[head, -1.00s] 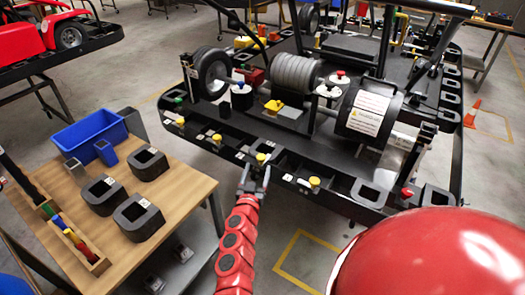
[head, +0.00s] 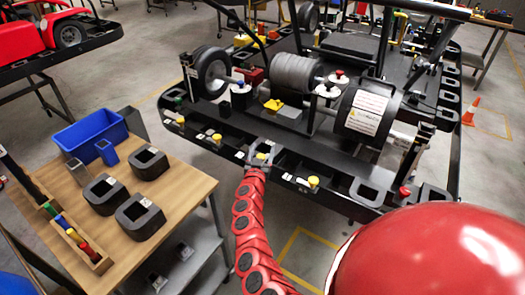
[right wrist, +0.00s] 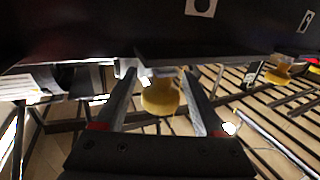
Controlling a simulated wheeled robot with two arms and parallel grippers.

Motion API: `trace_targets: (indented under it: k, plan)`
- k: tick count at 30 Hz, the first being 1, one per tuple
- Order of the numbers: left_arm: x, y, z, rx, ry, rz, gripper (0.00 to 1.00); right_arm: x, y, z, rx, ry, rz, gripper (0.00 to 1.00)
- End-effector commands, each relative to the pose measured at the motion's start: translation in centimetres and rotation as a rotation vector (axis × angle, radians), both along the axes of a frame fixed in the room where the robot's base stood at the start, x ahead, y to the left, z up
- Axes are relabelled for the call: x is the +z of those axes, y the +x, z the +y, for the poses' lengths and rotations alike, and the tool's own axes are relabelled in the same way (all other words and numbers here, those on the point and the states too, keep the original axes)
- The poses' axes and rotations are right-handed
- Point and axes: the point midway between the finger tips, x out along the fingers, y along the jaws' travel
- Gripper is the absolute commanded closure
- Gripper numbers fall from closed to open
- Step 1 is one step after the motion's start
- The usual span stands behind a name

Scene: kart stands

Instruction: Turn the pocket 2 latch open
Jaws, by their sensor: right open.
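Several yellow latch knobs line the front edge of the black kart stand (head: 340,197). One yellow knob (head: 262,156) is largely covered by my right gripper (head: 259,161) in the head view. In the right wrist view this yellow knob (right wrist: 160,97) hangs between the two spread fingers of my right gripper (right wrist: 157,82), with a gap showing on at least one side. The gripper is open. The pocket numbers are too small to read. Other yellow knobs are to the right (head: 313,181) and left (head: 217,138). My left gripper is not in view.
A wooden table (head: 180,205) stands at the left with black blocks, a blue bin (head: 88,133) and a rack of coloured pieces. Wheels and a large drum (head: 368,112) sit on the stand behind the knobs. Floor shows between table and stand.

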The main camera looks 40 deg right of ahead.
Motion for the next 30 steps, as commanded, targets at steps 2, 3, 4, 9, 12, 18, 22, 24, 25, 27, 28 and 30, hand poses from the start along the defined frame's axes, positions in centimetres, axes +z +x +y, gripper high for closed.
trace_targets:
  k: [2,3,4,9,12,18,22,24,25,27,28,30]
  plan:
    - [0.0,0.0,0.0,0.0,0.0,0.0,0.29,0.0,0.0,0.0,0.0,0.0,0.0,0.29]
    - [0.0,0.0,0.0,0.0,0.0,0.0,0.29,0.0,0.0,0.0,0.0,0.0,0.0,0.31]
    - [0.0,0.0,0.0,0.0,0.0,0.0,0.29,0.0,0.0,0.0,0.0,0.0,0.0,0.36]
    - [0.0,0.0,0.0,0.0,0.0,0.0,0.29,0.0,0.0,0.0,0.0,0.001,-0.001,0.67]
    - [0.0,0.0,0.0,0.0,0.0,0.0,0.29,0.0,0.0,0.0,0.0,0.001,-0.001,0.85]
    - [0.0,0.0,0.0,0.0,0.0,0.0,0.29,0.0,0.0,0.0,0.0,0.001,-0.001,1.0]
    - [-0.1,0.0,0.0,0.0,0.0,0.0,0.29,0.0,0.0,0.0,0.004,-0.001,-0.001,1.0]
    - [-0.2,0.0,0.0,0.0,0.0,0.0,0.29,-0.1,-0.1,0.0,0.012,0.0,-0.001,1.0]
    - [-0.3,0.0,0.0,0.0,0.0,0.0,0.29,-0.1,-0.1,0.0,0.019,0.001,-0.001,1.0]
    - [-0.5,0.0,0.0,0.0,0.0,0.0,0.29,-0.3,0.0,0.2,0.041,0.001,0.0,1.0]
    - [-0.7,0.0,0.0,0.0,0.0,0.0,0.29,-0.3,0.0,0.2,0.05,0.0,0.0,1.0]
    - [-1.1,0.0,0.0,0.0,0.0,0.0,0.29,-0.3,0.0,0.2,0.08,0.0,0.0,1.0]
